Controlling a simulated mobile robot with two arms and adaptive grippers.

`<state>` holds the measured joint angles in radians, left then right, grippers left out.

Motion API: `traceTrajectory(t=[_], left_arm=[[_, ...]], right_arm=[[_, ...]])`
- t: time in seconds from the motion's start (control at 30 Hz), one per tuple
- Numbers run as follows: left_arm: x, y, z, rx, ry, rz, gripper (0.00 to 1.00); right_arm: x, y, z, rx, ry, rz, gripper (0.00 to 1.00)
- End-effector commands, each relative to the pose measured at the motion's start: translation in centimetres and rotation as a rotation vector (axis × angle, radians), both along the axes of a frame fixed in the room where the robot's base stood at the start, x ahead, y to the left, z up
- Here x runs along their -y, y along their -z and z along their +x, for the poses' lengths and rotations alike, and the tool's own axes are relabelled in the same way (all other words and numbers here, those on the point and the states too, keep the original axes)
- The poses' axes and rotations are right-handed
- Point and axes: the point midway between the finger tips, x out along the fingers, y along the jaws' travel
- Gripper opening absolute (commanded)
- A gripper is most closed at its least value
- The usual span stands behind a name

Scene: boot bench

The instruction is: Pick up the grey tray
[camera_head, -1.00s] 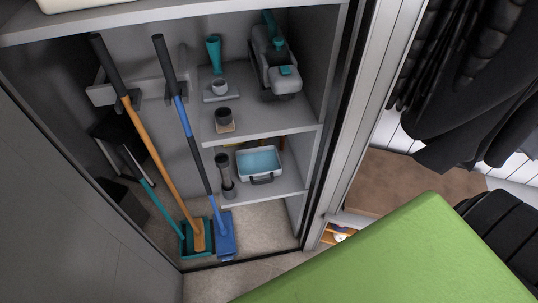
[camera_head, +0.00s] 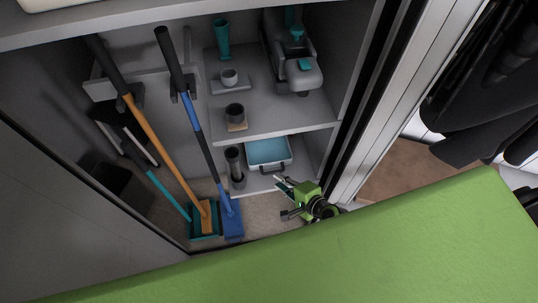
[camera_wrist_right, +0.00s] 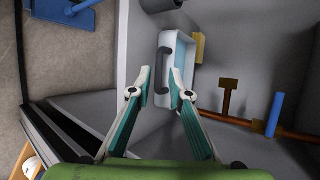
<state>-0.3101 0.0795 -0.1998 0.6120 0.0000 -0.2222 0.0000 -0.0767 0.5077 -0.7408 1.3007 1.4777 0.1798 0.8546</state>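The grey tray (camera_head: 269,152) is a shallow light-grey box with a blue inside and a dark handle on its front. It rests on the lower cabinet shelf, and it also shows in the right wrist view (camera_wrist_right: 181,58). My right gripper (camera_head: 283,196) is in front of and just below the tray in the head view. In the right wrist view its fingers (camera_wrist_right: 160,80) are spread, with the dark handle (camera_wrist_right: 163,68) appearing between or just beyond the tips. I cannot tell whether they touch it. My left gripper is not in view.
A dark cylinder (camera_head: 235,166) stands close left of the tray. The shelf above (camera_head: 285,115) holds a cup, a teal tumbler (camera_head: 221,38) and a grey-teal appliance (camera_head: 296,68). Blue-handled (camera_head: 194,120) and orange-handled (camera_head: 160,140) brooms stand left. The cabinet's right wall is close.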

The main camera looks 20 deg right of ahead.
Motion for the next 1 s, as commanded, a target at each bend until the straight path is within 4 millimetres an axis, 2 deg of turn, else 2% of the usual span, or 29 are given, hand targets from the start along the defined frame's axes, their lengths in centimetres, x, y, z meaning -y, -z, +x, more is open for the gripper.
traceTrajectory(t=[0.03,0.3,0.53,0.87,0.97,1.0], left_arm=[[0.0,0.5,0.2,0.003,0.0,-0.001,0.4],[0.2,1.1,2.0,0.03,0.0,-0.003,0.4],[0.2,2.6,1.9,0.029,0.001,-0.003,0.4],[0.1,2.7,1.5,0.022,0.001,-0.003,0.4],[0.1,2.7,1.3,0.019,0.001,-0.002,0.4],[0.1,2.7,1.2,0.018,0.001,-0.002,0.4]], right_arm=[[-0.2,0.6,0.6,0.0,-0.001,-0.001,0.18],[-0.8,1.7,2.2,0.001,-0.002,-0.002,0.18],[-1.6,3.6,4.9,0.002,-0.001,-0.002,0.18],[-1.8,3.8,5.6,0.0,-0.001,-0.003,0.18],[-1.8,3.8,5.6,0.0,-0.001,-0.003,0.0],[-1.8,3.8,5.6,0.0,-0.001,-0.003,0.0]])
